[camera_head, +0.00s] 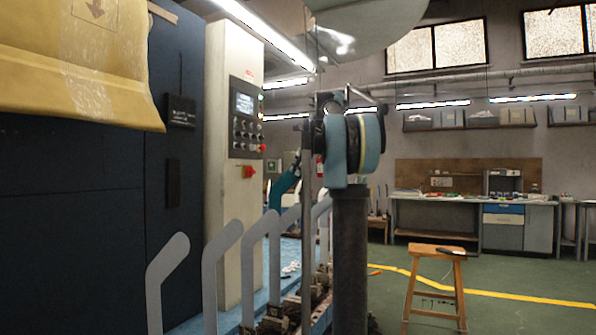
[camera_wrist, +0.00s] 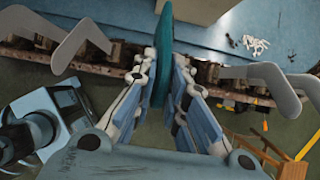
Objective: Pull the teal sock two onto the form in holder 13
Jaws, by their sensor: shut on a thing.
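The teal sock (camera_wrist: 165,30) stands edge-on between the fingers of my gripper (camera_wrist: 164,62) in the wrist view. My gripper is shut on it. In the head view part of the teal sock (camera_head: 287,182) shows above the row of forms, left of my arm, which hides my fingers. Grey foot-shaped forms (camera_head: 217,262) stand upright in the row. In the wrist view, forms show left (camera_wrist: 82,42) and right (camera_wrist: 262,76) of the sock. I cannot read holder numbers, nor tell whether a form is inside the sock.
The holders sit on a rusty rail (camera_wrist: 35,60) beside a blue surface (camera_wrist: 225,45) with small white bits (camera_wrist: 255,44). A control cabinet (camera_head: 232,170) and a dark machine with a yellow cover (camera_head: 80,60) stand at left. A wooden stool (camera_head: 437,275) stands on the floor at right.

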